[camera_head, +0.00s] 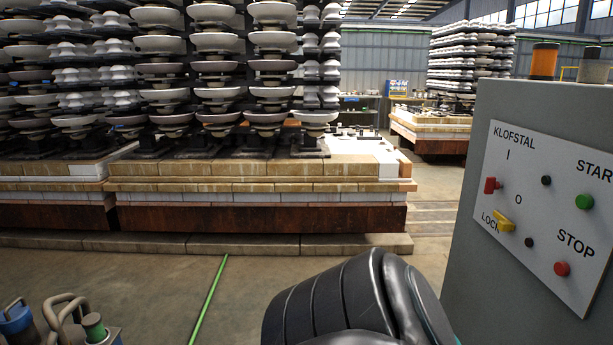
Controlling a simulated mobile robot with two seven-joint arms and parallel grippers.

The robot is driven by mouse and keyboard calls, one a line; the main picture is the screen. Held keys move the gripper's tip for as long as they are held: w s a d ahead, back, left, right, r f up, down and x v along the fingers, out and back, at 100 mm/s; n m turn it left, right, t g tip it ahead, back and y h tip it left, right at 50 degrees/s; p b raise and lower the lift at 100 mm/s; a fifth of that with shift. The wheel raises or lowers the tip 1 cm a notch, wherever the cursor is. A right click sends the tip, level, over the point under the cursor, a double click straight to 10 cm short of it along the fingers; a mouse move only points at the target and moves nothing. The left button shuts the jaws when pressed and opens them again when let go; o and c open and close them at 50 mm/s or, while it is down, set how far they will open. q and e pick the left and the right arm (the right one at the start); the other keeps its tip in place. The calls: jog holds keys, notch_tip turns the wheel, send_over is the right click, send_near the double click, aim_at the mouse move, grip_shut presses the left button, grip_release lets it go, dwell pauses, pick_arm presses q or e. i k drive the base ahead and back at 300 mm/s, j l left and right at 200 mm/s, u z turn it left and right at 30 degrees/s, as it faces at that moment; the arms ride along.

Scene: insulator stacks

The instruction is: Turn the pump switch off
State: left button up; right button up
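A grey control cabinet (520,110) stands at the right with a white panel (545,215) on its front. No label reading "pump" shows. A red switch handle (491,185) sits at the panel's left, under the word KLOFSTAL, between the marks I above and O below. A yellow lock piece (503,221) sits below it beside the word LOCK. A green START button (584,202) and a red STOP button (562,268) are at the right. My black arm link shows at the bottom centre, left of the cabinet. Neither gripper shows.
Stacks of insulators (215,90) stand on a long brick-topped base (240,185) at left and centre. Another stack (465,60) stands farther back. Metal handles and a green-capped item (94,327) are at bottom left. A green line (208,300) crosses the open floor.

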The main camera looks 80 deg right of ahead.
aim_at(492, 185)
jog(key=z, duration=3.8)
